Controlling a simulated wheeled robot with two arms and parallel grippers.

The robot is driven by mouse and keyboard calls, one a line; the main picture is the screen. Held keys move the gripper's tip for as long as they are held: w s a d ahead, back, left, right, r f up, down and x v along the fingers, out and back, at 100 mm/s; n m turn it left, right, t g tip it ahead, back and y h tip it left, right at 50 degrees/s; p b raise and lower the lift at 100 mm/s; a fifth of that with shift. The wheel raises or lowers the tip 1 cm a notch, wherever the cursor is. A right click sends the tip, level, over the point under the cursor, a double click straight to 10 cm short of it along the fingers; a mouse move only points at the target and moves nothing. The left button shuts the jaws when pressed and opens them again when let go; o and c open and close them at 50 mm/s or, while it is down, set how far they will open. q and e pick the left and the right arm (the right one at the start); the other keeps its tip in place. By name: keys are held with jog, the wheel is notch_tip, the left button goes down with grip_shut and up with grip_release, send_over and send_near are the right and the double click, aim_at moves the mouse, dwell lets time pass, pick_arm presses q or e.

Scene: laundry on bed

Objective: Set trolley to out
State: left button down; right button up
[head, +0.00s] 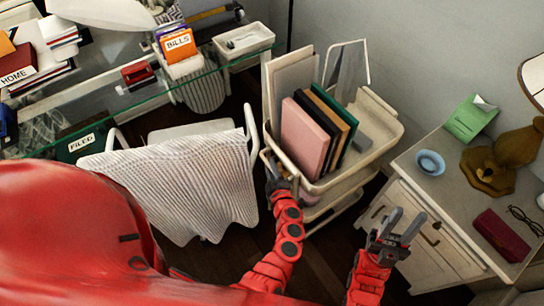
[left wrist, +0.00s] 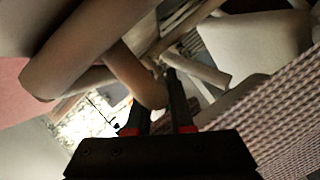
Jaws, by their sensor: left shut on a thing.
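The trolley (head: 388,118) is a cream tiered cart in the middle of the head view, between the desk and the nightstand. Its top tray carries several upright books (head: 305,135). My left gripper (head: 275,180) is at the trolley's near left edge. In the left wrist view my left gripper (left wrist: 160,112) is shut on a pale tubular part of the trolley (left wrist: 140,75); its exact grip is partly hidden. My right gripper (head: 402,226) is open and empty in front of the nightstand, right of the trolley.
A chair with a ribbed cloth (head: 190,185) stands close left of the trolley. A glass desk (head: 110,105) is behind it at left. The nightstand (head: 425,190) at right carries a lamp (head: 490,170) and a blue bowl (head: 430,162). The wall is close behind the trolley.

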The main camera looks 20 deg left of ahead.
pick_arm(q)
jog(key=shift+s+d+f, duration=0.1)
jog(key=shift+s+d, duration=0.1)
jog(key=shift+s, duration=0.35)
jog(key=shift+s+f, duration=0.1)
jog(key=shift+f, duration=0.05)
jog(key=c, duration=0.8)
grip_release()
jog(key=shift+s, duration=0.15)
jog(key=b+v, duration=0.2)
jog(key=v, duration=1.5)
jog(key=shift+s+d, duration=0.1)
jog(key=shift+s, duration=0.05)
